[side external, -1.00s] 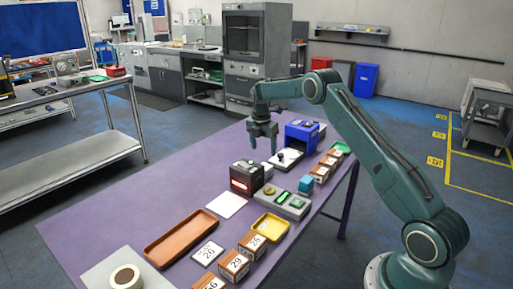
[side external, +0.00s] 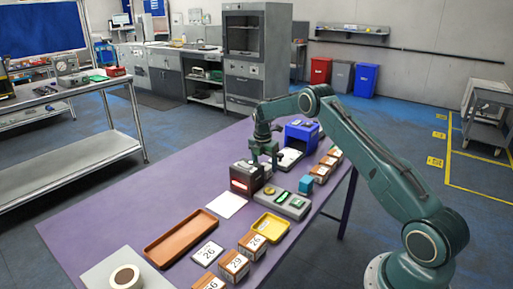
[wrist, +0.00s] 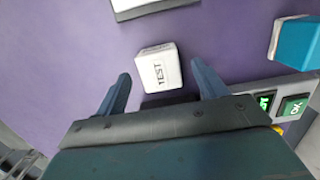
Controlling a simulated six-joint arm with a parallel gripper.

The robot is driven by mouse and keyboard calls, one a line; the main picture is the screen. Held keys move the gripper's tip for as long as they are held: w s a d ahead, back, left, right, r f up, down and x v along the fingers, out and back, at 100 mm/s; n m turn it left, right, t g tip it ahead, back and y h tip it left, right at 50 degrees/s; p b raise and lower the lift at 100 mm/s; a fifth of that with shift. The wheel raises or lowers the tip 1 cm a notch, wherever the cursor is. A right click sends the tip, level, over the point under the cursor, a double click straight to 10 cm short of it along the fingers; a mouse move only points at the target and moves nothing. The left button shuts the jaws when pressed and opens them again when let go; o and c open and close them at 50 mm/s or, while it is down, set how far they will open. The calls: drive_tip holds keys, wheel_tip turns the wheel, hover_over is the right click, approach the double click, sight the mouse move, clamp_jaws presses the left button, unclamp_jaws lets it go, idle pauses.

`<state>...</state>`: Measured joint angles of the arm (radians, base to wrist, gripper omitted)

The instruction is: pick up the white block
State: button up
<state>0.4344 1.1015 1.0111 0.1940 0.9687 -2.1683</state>
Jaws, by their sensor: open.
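The white block (wrist: 158,66), a small cube marked "TEST", rests on the purple table in the wrist view. It lies ahead of my gripper (wrist: 161,74), whose two fingers are spread apart on either side of the line to it, with nothing held. In the side view my gripper (side external: 265,162) points down over the table beside the dark device with a red lit front (side external: 243,181). There the block is mostly hidden around the fingers, and I cannot tell the exact height gap.
A blue cube (side external: 306,184) and a grey button panel (side external: 287,203) stand right of the gripper. A blue machine (side external: 301,134) is behind it. A white sheet (side external: 226,204), an orange tray (side external: 180,236), a yellow tray (side external: 271,227) and several numbered boxes (side external: 233,266) lie nearer.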

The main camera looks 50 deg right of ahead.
drive_tip(key=shift+d+f, duration=0.15)
drive_tip(key=shift+f, duration=1.15)
drive_tip(key=c, duration=1.1)
drive_tip(key=shift+r, duration=0.2)
wheel_tip(320, 180, up, 20)
drive_tip(key=shift+f, duration=0.2)
